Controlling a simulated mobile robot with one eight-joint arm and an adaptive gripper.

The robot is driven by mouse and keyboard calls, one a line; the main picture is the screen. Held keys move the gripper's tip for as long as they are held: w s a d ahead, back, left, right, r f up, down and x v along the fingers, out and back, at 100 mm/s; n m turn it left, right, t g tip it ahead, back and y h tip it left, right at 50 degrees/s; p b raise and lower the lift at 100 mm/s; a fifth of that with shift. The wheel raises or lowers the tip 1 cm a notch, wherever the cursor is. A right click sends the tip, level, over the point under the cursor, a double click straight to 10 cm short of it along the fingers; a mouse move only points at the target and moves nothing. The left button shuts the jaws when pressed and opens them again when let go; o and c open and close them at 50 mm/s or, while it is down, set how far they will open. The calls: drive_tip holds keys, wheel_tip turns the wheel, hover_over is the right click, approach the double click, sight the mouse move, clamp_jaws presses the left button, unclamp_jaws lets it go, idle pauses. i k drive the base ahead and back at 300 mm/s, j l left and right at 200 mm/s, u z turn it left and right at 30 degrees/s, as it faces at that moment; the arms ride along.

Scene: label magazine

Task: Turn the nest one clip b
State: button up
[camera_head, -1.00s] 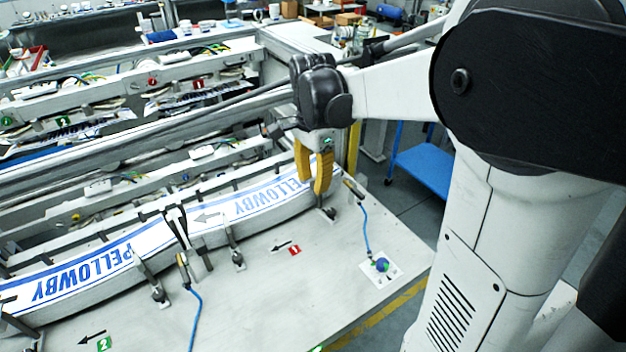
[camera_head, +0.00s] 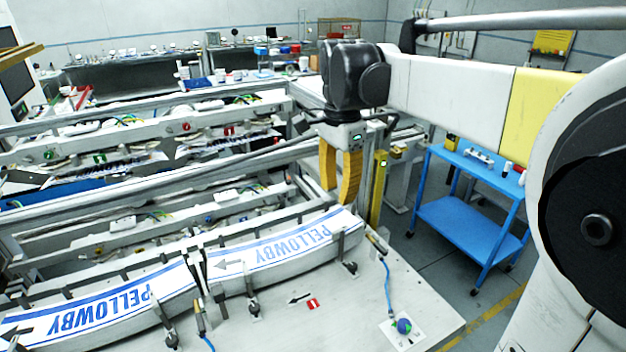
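Nest one, marked by a red "1" tag (camera_head: 313,304), holds a curved stack of white and blue PELLOWBY labels (camera_head: 290,244). Dark clips stand along its front: one at the right (camera_head: 349,266), one further left (camera_head: 253,306). I cannot read which is clip b. My gripper (camera_head: 338,197) points down at the right end of this stack, its two yellow fingers apart with a narrow gap and nothing seen between them. The tips overlap the stack's back edge in the picture; I cannot tell whether they touch. They are apart from the right front clip.
A second PELLOWBY stack (camera_head: 85,315) lies to the left, past a dark divider (camera_head: 196,280). A blue cable runs to a green and blue knob (camera_head: 403,326) on the table's right corner. A yellow post (camera_head: 377,188) stands close right of my gripper. A blue cart (camera_head: 465,220) is beyond.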

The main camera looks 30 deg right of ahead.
sight(245, 270)
drive_tip(key=k, duration=1)
